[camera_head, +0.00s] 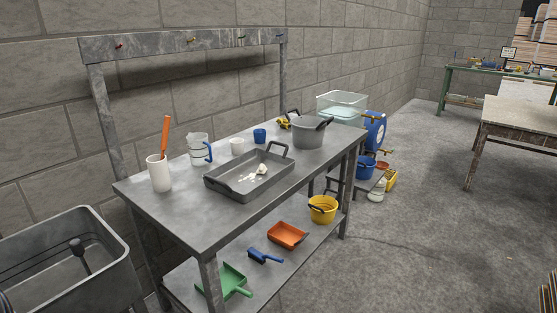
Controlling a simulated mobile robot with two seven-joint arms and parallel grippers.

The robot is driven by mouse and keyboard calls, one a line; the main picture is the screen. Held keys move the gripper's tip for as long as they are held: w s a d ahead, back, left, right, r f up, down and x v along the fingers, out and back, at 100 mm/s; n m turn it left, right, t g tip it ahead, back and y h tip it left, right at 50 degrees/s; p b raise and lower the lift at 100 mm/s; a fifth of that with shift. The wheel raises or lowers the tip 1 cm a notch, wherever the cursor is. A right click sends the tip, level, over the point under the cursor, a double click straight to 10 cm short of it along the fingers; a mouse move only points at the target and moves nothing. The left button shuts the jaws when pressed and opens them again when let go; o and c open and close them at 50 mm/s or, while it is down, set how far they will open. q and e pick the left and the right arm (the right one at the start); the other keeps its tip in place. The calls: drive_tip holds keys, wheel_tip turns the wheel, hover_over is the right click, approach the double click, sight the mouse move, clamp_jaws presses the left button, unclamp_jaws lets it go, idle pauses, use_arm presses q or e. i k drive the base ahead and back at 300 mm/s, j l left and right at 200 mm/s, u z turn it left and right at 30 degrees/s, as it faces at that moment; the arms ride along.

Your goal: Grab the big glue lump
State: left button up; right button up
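A grey metal tray (219,184) with two raised handles lies on the grey workbench (200,222). In it is a small cream-white lump (262,168), which looks like the big glue lump. Several smaller white bits (249,177) lie beside it on the tray floor. The lump is small in the view, so its exact shape is hard to tell. Neither of my grippers shows in the head view.
A white cylinder with an orange handle (165,137), a clear jug (198,150), a white cup (237,146), a blue cup (260,136) and a grey pot (308,133) stand around the tray. A sink (113,267) is at left. Floor at right (420,240) is clear.

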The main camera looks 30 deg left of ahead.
sight(262, 169)
drive_tip(key=i, duration=1.4)
drive_tip(key=i+l, duration=0.1)
drive_tip(key=i, duration=1.35)
drive_tip(key=i+u, duration=0.1)
drive_tip(key=u, duration=0.85)
drive_tip(key=i+u, duration=0.15)
drive_tip(key=u, duration=1.85)
